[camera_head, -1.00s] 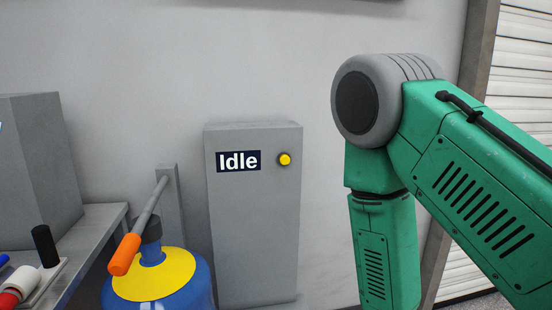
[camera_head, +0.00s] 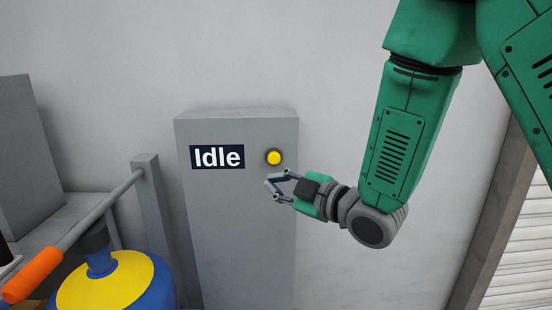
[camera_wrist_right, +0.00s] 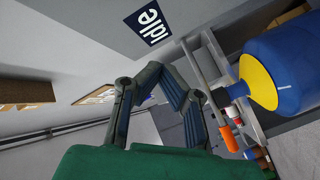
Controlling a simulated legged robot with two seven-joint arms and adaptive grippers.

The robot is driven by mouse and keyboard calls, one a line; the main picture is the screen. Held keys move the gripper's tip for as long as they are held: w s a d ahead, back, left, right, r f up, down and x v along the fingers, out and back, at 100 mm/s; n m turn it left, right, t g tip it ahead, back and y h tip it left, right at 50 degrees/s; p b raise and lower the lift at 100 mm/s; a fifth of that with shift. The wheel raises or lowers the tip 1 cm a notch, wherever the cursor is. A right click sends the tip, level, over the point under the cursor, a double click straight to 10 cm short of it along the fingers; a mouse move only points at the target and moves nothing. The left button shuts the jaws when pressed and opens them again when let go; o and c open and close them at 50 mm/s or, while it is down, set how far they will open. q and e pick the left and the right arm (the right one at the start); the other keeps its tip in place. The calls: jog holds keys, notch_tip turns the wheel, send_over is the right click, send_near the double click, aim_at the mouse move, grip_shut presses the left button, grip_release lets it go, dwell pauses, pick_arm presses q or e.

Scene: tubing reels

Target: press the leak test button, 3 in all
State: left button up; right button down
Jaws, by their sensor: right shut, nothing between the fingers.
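The yellow leak test button (camera_head: 274,157) sits in a dark ring on the front of a grey cabinet (camera_head: 240,230). A dark label reading "Idle" (camera_head: 217,157) is to its left; the label (camera_wrist_right: 147,21) also shows in the right wrist view, turned on its side. My right gripper (camera_head: 270,189) is just below the button in the head view, its fingers pointing left. It is shut and empty. I cannot tell its exact distance from the cabinet face. The button is not clear in the right wrist view. My left gripper is not in view.
A blue drum with a yellow top (camera_head: 105,283) stands at the lower left. A grey lever with an orange handle (camera_head: 32,274) reaches over it from a grey post (camera_head: 153,215). A grey box (camera_head: 22,150) stands at far left. The wall right of the cabinet is bare.

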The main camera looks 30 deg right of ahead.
aim_at(269, 159)
jog(key=w+d, duration=0.1)
jog(key=w, duration=0.1)
jog(key=w+d, duration=0.1)
jog(key=w, duration=0.2)
jog(key=w+d+p, duration=0.1)
jog(key=w+d, duration=0.1)
jog(key=w, duration=0.1)
dwell(0.6)
jog(key=shift+w+r, duration=0.1)
dwell(1.2)
jog(key=shift+w+d, duration=0.15)
jog(key=shift+w, duration=0.05)
jog(key=shift+w+d+r, duration=0.1)
jog(key=shift+w+d, duration=0.2)
jog(key=shift+w, duration=0.35)
dwell(1.2)
